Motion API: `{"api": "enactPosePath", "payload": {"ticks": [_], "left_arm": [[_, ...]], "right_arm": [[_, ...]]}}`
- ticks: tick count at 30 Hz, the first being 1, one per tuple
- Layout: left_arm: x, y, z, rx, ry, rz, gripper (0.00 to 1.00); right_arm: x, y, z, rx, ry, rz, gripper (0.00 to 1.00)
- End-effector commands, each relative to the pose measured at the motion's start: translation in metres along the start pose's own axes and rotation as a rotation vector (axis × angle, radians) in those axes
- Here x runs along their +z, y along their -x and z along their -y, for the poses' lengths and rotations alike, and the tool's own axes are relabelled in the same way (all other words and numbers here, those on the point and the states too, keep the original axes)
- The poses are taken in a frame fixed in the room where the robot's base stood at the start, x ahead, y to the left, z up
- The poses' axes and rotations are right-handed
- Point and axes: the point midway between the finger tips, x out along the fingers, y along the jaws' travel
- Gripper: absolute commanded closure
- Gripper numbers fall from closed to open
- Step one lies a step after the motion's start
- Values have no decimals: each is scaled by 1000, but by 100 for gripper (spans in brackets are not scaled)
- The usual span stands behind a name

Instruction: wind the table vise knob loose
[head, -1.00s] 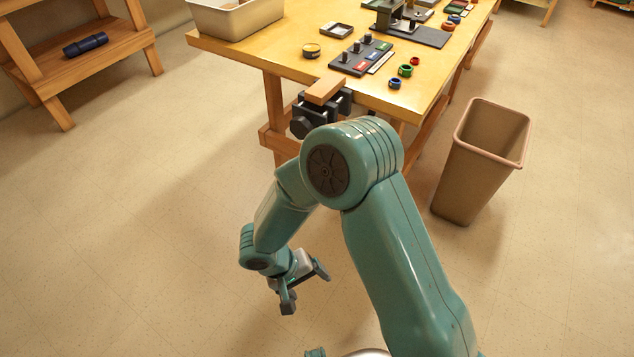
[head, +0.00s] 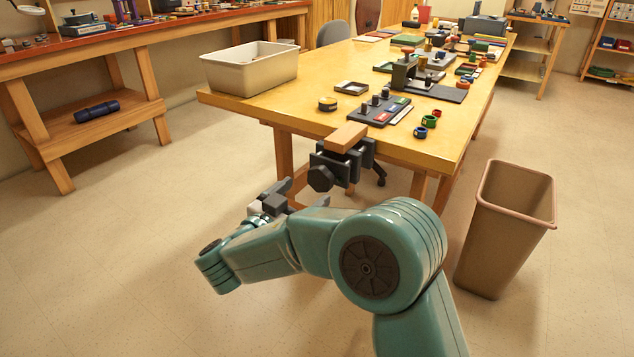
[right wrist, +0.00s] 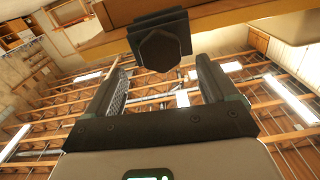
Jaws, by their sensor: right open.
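The table vise (head: 352,165) is clamped to the near edge of the yellow-topped table (head: 270,108), with a wooden block (head: 345,137) on top. Its dark, faceted knob (head: 320,178) faces out from the table. My right gripper (head: 300,193) is below and left of the knob in the head view, apart from it. In the right wrist view the gripper (right wrist: 161,66) is open and empty. The knob (right wrist: 159,50) shows beyond the fingertips, roughly centred between them. My left gripper is not in view.
A brown bin (head: 507,230) stands on the floor to the right of the table. A grey tub (head: 250,72) sits on the table's left corner. A black board with pegs (head: 378,112) lies behind the vise. The floor at left is clear.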

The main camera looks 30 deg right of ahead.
Motion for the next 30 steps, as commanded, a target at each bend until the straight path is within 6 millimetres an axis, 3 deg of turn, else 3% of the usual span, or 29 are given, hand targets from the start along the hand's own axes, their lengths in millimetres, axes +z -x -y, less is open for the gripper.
{"api": "enactPosePath", "payload": {"ticks": [3, 9, 21, 23, 26, 30], "left_arm": [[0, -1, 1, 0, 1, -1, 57], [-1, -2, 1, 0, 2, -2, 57], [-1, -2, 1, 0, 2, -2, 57], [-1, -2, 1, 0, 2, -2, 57], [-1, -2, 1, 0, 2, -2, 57], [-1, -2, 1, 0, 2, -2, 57]], "right_arm": [[1, -27, 0, 5, 1, 1, 14], [1, -57, 2, 1, 2, 0, 14], [1, -66, 4, -1, 2, 1, 14], [1, -66, 4, -1, 3, 1, 30], [1, -66, 4, -1, 3, 1, 63], [1, -65, 4, -1, 4, 1, 66]]}}
